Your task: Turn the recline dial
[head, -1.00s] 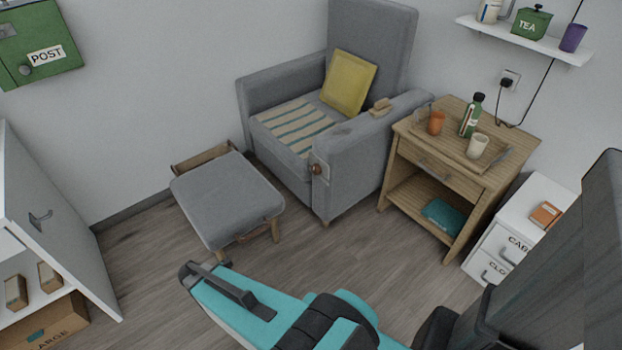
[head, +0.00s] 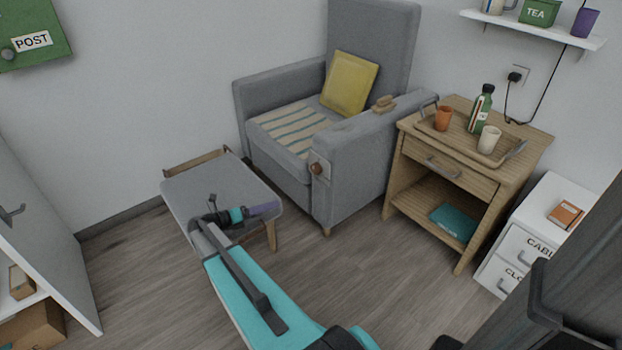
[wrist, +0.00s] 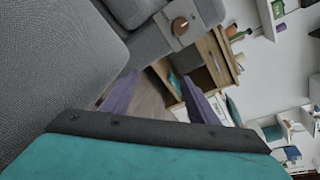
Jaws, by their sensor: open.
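The recline dial is a round brown knob (head: 316,168) on a pale plate at the front of the armchair's (head: 360,150) right armrest. In the wrist view the dial (wrist: 181,26) shows near the top, a little right of centre, with a light mark on its face. My gripper (head: 264,209) is over the grey footstool, to the left of the dial and apart from it. In the wrist view my gripper (wrist: 160,92) has its two purple fingers spread, with nothing between them.
The grey footstool (head: 190,190) stands in front of the armchair, below my arm. A wooden side table (head: 445,180) with a tray, bottle and cups stands to the right. Floor (head: 340,270) between footstool and side table is clear.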

